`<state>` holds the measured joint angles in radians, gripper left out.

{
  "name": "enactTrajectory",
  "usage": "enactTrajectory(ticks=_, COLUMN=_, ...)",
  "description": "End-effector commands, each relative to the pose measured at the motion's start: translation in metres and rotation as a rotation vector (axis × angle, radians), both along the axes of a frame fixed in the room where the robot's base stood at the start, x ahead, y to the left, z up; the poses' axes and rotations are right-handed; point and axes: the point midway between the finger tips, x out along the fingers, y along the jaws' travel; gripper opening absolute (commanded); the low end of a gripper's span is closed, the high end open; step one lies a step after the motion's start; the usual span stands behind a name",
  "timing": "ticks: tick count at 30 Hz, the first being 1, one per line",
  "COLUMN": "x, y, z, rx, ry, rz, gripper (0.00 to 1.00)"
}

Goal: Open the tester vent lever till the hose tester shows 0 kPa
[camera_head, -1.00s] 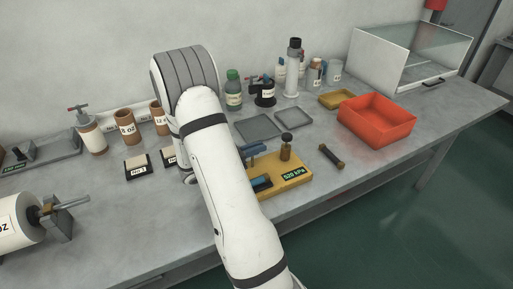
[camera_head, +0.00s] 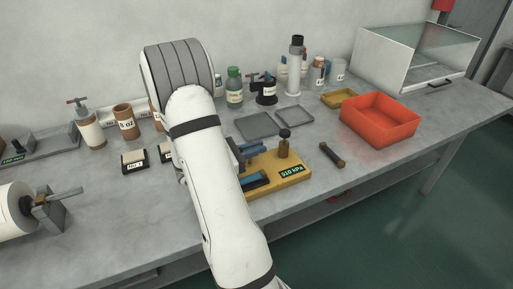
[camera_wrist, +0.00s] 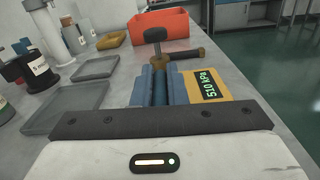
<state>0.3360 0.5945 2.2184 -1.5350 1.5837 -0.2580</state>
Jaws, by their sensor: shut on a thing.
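The hose tester (camera_head: 288,182) is a yellow block at the bench's front edge, right of my arm. Its green display reads 510 kPa and also shows in the wrist view (camera_wrist: 209,85). A black-topped brass post (camera_head: 284,146) stands on it. My gripper (camera_wrist: 157,84) shows in the wrist view as two blue fingers over the tester. It is shut on a narrow dark-blue bar between them, which appears to be the vent lever (camera_wrist: 160,88). The lever's far end and exact angle are hard to make out. In the head view my arm covers much of this area.
A dark short cylinder (camera_head: 332,155) lies right of the tester. The red bin (camera_head: 380,130) and a yellow tray (camera_head: 339,98) are farther right. Grey trays (camera_head: 258,125) lie behind the tester. Labelled blocks (camera_head: 134,161) and brown cups stand left of my arm.

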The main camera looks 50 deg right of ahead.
Motion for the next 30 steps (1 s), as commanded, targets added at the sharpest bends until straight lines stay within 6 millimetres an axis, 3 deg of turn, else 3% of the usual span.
enactTrajectory(ticks=2, x=-0.001, y=-0.001, z=0.0, rx=0.0, ry=0.0, rz=-0.002, gripper=0.0)
enactTrajectory(ticks=3, x=-0.001, y=-0.001, z=0.0, rx=0.001, ry=0.001, rz=-0.003, gripper=0.13)
enactTrajectory(ticks=11, x=-0.003, y=-0.003, z=0.0, rx=0.001, ry=0.001, rz=-0.01, gripper=0.34)
enactTrajectory(ticks=20, x=-0.002, y=0.0, z=-0.001, rx=0.001, ry=0.001, rz=-0.01, gripper=0.34)
enactTrajectory(ticks=30, x=0.018, y=0.05, z=-0.001, rx=0.001, ry=-0.001, rz=-0.007, gripper=0.34)
